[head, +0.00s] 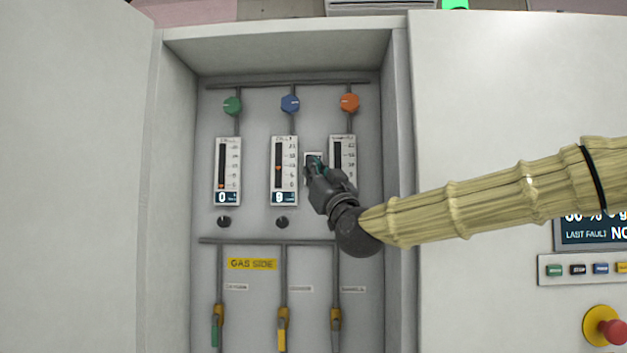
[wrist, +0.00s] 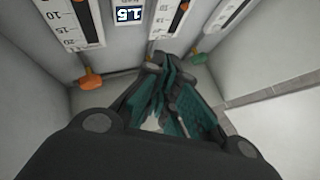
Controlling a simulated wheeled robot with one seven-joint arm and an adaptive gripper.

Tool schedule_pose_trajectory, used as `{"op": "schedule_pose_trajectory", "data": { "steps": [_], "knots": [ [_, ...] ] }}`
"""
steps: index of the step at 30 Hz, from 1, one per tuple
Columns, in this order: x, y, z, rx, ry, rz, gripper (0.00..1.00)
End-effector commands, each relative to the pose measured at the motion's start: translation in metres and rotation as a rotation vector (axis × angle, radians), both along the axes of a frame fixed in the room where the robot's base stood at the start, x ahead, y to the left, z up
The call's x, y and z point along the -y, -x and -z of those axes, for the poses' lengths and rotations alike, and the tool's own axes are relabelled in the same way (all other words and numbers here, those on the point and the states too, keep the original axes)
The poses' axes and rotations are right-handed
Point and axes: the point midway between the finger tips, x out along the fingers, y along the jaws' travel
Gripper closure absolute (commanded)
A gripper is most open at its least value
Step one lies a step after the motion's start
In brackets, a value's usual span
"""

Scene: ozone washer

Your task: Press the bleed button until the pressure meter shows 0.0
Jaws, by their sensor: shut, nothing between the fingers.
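A small pressure meter with a dark digital display (wrist: 129,15) sits between two tall scales in the wrist view. Its figures are upside down there and look like 1.5. In the head view only the pale edge of its plate (head: 308,158) shows beside my gripper. My gripper (head: 315,165) is shut and empty, with its tips over that plate, between the middle and right scales. In the wrist view the closed fingers (wrist: 170,65) reach toward the panel just off the display. I cannot make out the bleed button; the fingers may hide it. Contact cannot be told.
Green (head: 232,106), blue (head: 290,103) and orange (head: 349,102) knobs sit above the scales. Two black knobs (head: 223,222) (head: 282,222) sit below. Cabinet side walls (head: 397,120) bound the recess. A red emergency button (head: 606,325) is outside, right.

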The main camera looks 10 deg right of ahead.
Motion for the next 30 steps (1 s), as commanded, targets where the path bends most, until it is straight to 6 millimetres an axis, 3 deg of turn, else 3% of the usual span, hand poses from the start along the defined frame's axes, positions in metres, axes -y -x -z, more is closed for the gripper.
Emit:
{"op": "schedule_pose_trajectory", "data": {
  "steps": [7, 24, 30],
  "knots": [
    [0.004, -0.014, -0.002, -0.002, 0.0, 0.001, 1.0],
    [0.023, -0.072, 0.0, -0.001, 0.001, 0.001, 1.0],
    [0.026, -0.082, 0.0, 0.0, 0.0, 0.0, 1.0]
  ]
}}
